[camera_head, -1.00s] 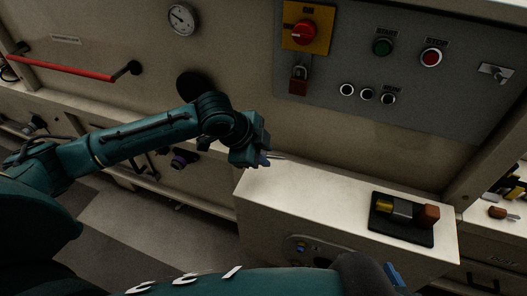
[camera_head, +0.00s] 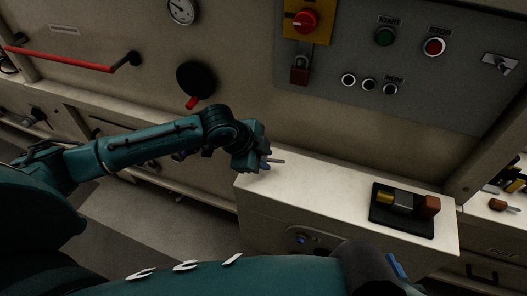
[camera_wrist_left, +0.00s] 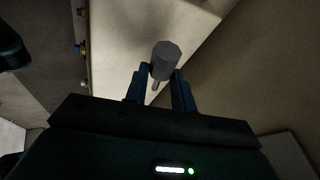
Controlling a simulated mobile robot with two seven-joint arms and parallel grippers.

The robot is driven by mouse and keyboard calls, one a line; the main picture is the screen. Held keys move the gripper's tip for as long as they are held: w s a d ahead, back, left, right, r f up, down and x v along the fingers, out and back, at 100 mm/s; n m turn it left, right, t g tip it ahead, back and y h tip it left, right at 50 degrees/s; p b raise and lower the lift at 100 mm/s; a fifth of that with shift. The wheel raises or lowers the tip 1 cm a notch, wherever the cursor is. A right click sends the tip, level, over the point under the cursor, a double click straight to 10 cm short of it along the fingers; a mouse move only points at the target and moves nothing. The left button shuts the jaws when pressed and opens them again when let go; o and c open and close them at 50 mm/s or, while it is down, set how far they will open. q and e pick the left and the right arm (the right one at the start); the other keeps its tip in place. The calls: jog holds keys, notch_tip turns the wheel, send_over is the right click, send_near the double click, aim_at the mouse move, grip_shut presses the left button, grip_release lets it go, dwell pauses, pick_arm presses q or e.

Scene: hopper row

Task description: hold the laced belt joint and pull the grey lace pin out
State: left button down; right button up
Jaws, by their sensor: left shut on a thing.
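My left gripper (camera_head: 266,163) is above the far left end of the pale bench box (camera_head: 300,180). Its blue fingers also show in the left wrist view (camera_wrist_left: 160,88), shut on a grey pin-like piece. This grey piece (camera_wrist_left: 166,60) has a thick round body and a thin stem; it looks like the lace pin. In the head view only a thin grey end (camera_head: 277,161) sticks out to the right of the fingers. I cannot make out a laced belt joint. A small blue part at the bottom (camera_head: 397,268) may belong to my right gripper; its jaws are hidden.
A black tray (camera_head: 383,224) with yellow, grey and red-brown parts sits on the bench box's right. Behind are a control panel (camera_head: 425,95), a red handle bar (camera_head: 70,62) and a black disc (camera_head: 196,76) with a red knob. The box top between gripper and tray is clear.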

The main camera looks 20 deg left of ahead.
pick_arm(q)
jog(key=shift+f, duration=0.2)
dwell(0.3)
jog(key=shift+f, duration=1)
jog(key=c, duration=1.2)
grip_release()
jog(key=shift+f, duration=0.15)
jog(key=shift+o, duration=0.6)
jog(key=shift+s, duration=0.1)
